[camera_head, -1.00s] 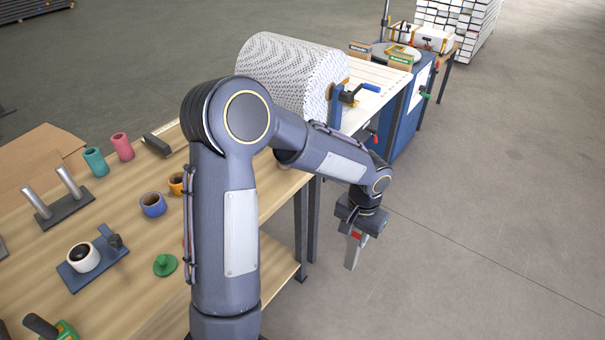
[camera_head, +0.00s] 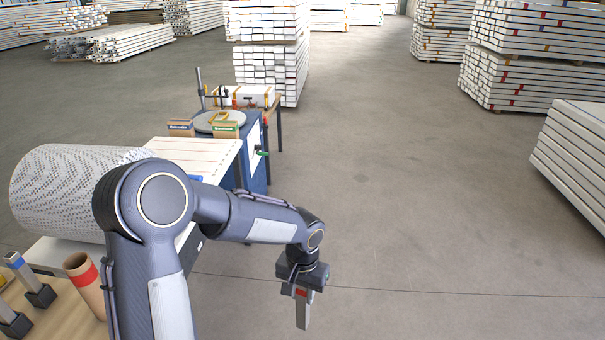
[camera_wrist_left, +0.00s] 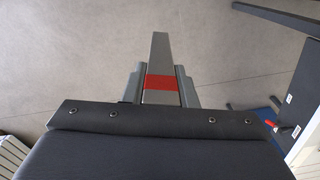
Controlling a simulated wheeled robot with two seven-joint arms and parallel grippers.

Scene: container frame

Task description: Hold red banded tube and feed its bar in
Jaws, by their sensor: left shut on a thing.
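A brown tube with a red band (camera_head: 81,270) stands upright on the wooden bench at the lower left of the head view, partly hidden by my left arm. My left gripper (camera_head: 301,291) hangs over bare floor, right of the bench and well apart from the tube. It is shut on a grey bar with a red band (camera_head: 303,314), which points down. In the left wrist view the bar (camera_wrist_left: 160,55) juts straight out between the two fingers (camera_wrist_left: 160,90), its red band lying at the fingers. My right gripper is not in view.
A grey bar with a blue band (camera_head: 22,267) stands in a black holder beside the tube. A large dotted white roll (camera_head: 70,190) lies behind. A white slatted table (camera_head: 205,153) and a blue cabinet (camera_head: 254,165) stand beyond. Open floor (camera_head: 420,220) fills the right.

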